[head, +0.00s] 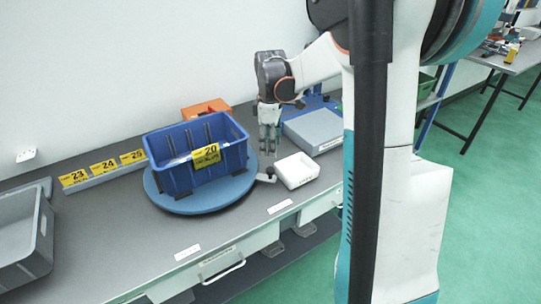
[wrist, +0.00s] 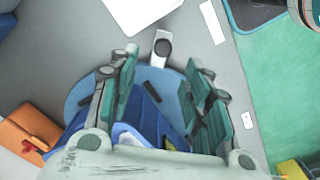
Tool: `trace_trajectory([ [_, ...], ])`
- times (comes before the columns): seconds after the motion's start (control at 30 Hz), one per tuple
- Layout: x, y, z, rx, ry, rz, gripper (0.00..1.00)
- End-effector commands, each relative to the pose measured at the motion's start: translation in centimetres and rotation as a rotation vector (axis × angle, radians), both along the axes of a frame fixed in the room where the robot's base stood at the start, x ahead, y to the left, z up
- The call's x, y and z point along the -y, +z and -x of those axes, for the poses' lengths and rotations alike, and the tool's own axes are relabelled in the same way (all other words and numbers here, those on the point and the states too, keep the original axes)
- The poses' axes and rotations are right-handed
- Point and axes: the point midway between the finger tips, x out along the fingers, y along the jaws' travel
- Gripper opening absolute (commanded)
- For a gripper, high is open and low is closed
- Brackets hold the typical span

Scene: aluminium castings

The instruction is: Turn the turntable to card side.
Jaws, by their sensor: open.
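The blue round turntable (head: 215,203) lies on the grey bench and carries a blue bin (head: 170,180). It also shows in the wrist view (wrist: 85,92). A yellow card marked 20 (head: 206,156) is on the bin's side facing the head camera. A short handle with a dark knob (head: 270,171) sticks out from the turntable's right edge; it shows in the wrist view (wrist: 162,46) beyond the fingertips. My gripper (head: 268,147) points down above the turntable's right rear side, beside the bin. Its fingers (wrist: 160,72) are apart, with nothing held between them.
A white tray (head: 297,170) stands close right of the handle, with a grey box (head: 313,130) behind it. An orange box (head: 205,109) is behind the bin. Yellow cards 23, 24 and 25 (head: 103,167) stand on a rail at left. A grey crate (head: 40,245) is at far left.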

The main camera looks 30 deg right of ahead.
Motion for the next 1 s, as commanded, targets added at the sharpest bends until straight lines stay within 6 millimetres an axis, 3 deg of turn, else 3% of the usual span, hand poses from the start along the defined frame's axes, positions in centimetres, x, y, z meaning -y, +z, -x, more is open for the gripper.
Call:
trace_trajectory([
  [0.2,0.0,2.3,0.0,0.001,0.000,0.001,0.44],
  [0.83,0.0,2.7,0.0,0.002,0.000,0.001,0.44],
  [1.0,-1.7,4.6,-0.6,0.077,-0.007,0.027,0.44],
])
